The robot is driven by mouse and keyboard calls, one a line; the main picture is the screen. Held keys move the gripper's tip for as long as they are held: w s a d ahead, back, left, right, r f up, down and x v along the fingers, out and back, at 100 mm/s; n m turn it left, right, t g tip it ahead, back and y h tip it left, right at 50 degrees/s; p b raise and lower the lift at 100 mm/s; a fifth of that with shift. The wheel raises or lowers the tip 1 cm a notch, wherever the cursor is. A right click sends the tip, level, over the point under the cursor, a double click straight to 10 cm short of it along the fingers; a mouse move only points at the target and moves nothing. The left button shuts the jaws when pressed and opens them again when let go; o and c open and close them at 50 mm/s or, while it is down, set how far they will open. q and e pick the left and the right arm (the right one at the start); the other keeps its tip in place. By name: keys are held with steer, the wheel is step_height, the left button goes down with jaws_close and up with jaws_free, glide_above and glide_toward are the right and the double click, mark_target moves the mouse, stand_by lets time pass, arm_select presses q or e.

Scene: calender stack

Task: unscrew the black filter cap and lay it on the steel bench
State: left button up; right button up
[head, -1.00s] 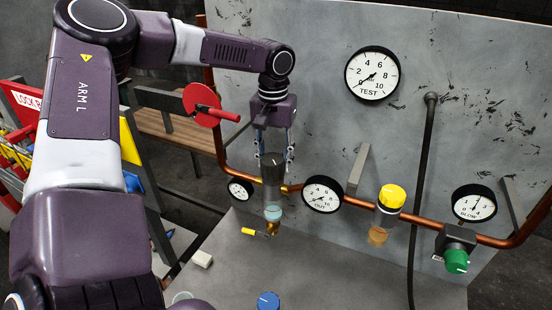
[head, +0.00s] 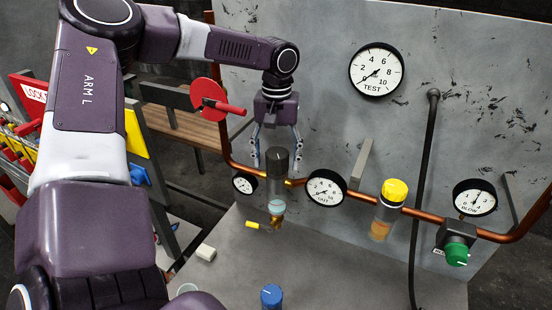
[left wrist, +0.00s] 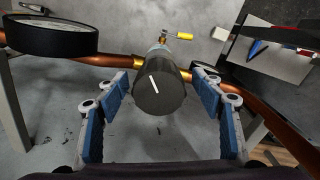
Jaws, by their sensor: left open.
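The black filter cap (head: 277,160) sits upright on top of the clear filter bowl (head: 276,205) on the copper pipe. In the left wrist view the black cap (left wrist: 159,92) shows its round top with a white mark. My left gripper (head: 277,149) is above the cap, pointing down, with its fingers on either side of it. It is open; in the left wrist view gaps show between the blue finger pads (left wrist: 165,98) and the cap. The steel bench (head: 330,265) lies below. My right gripper is in neither view.
A yellow-capped filter (head: 394,192), a green knob (head: 456,254) and several gauges line the copper pipe (head: 430,217). A red valve handle (head: 228,108) is left of my gripper. A blue-capped item (head: 271,297) and a white block (head: 206,252) are on the bench; its middle is bare.

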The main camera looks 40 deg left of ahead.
arm_select(q)
steer(key=shift+w+r, duration=0.15)
steer(key=shift+w, duration=0.05)
steer(key=r, duration=1)
steer(key=shift+s+d+r, duration=0.1)
steer(key=shift+s+r, duration=0.2)
steer(key=shift+r, duration=0.3)
steer(key=shift+c, duration=0.4)
steer(key=n, duration=0.1)
glide_above(277, 153)
step_height(277, 153, down, 4)
steer(key=shift+f, duration=0.15)
steer(key=m, duration=1.5)
steer(key=shift+m, duration=0.4)
steer(key=m, duration=0.5)
steer(key=shift+m, duration=0.4)
steer(key=shift+f, duration=3.55)
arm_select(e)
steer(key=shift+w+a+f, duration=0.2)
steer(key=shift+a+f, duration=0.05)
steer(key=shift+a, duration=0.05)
arm_select(q)
steer(key=shift+c, duration=0.5)
